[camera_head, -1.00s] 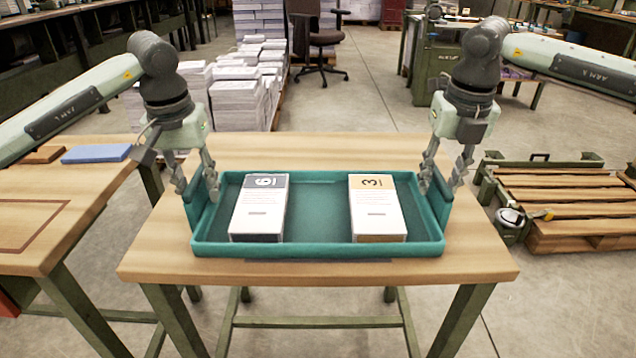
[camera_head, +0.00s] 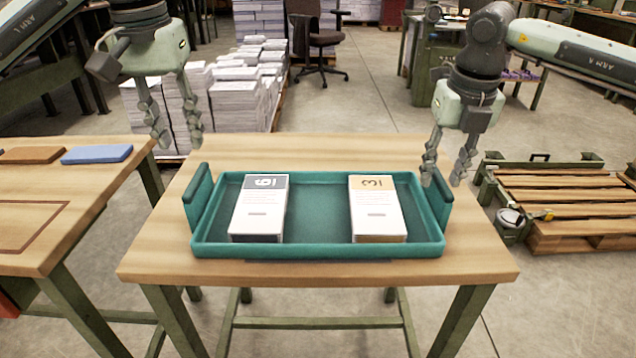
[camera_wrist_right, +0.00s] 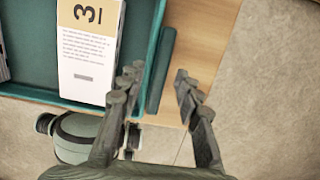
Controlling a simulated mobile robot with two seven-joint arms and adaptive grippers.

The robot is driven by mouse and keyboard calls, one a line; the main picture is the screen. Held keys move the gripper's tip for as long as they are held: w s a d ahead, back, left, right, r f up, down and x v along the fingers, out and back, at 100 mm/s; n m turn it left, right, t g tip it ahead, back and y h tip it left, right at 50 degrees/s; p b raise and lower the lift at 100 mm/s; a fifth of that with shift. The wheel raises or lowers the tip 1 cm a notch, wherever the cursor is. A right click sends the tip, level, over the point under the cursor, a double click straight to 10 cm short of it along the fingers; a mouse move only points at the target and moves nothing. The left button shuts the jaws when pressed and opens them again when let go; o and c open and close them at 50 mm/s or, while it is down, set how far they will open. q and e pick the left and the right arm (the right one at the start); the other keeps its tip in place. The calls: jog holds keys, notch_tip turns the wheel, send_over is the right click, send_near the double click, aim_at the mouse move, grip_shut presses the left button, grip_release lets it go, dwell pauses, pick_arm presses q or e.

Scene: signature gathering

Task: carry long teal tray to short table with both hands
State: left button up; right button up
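The long teal tray (camera_head: 318,251) rests flat on the short wooden table (camera_head: 400,148), with a raised handle at each end. It holds two white stacks, one marked 6 (camera_head: 260,208) and one marked 3 (camera_head: 377,208). My left gripper (camera_head: 180,142) is open and empty, above and behind the tray's left handle (camera_head: 197,197). My right gripper (camera_head: 441,180) is open just above the right handle (camera_head: 440,202). In the right wrist view my right gripper (camera_wrist_right: 157,78) has its fingers apart on either side of the teal handle's line, and the tray (camera_wrist_right: 141,60) shows beyond.
A side table (camera_head: 40,235) at left carries a blue block (camera_head: 97,154) and a brown block (camera_head: 33,155). Paper stacks (camera_head: 237,105) stand on the floor behind. A wooden pallet (camera_head: 570,205) lies at right. The table's back part is bare.

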notch_tip(320, 180, up, 10)
jog(key=s, duration=0.1)
jog(key=shift+s, duration=0.3)
